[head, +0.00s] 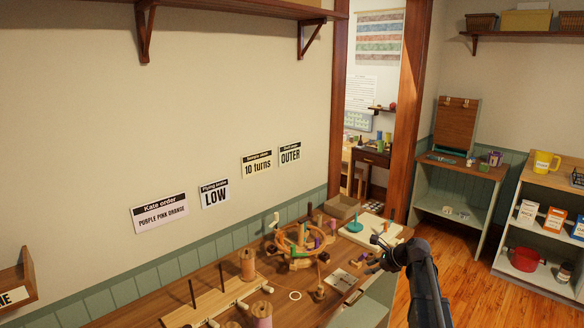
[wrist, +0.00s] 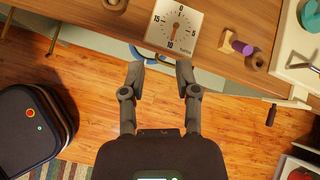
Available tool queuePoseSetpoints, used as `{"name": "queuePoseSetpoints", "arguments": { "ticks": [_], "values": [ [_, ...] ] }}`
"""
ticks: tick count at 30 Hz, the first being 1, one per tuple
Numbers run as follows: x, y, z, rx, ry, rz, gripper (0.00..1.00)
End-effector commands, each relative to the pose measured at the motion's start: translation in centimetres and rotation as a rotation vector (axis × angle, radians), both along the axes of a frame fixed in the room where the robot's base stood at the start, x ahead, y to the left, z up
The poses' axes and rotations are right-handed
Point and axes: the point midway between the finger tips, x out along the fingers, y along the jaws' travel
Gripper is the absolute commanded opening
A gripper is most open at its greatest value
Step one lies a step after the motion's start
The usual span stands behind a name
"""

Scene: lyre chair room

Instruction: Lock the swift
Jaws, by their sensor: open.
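A round wooden frame with upright pegs (head: 297,240), which looks like the swift, stands on the wooden workbench (head: 205,275). Small coloured pieces are around it; its lock cannot be made out. My gripper (head: 378,246) is to the right of the frame, near the bench's right edge. In the wrist view my gripper (wrist: 160,70) is open and empty, its fingers just off the bench edge. A square dial numbered 0, 5, 10 and 15 (wrist: 187,14) lies on the bench beyond the fingertips. The swift is not recognisable in the wrist view.
A white board with a teal round piece (head: 355,228) is at the bench's far right end. A purple-and-wood piece (wrist: 240,47) lies right of the dial. Wooden floor (wrist: 85,65) is open below the bench edge.

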Motion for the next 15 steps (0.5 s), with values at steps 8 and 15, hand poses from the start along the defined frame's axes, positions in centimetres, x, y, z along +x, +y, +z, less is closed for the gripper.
{"name": "queuePoseSetpoints", "arguments": {
  "ticks": [8,15],
  "values": [
    [-3.8,2.8,-1.1,-0.17,-0.059,0.203,0.41],
    [-9.7,6.0,-2.6,-0.411,-0.14,0.545,0.41]
  ]
}}
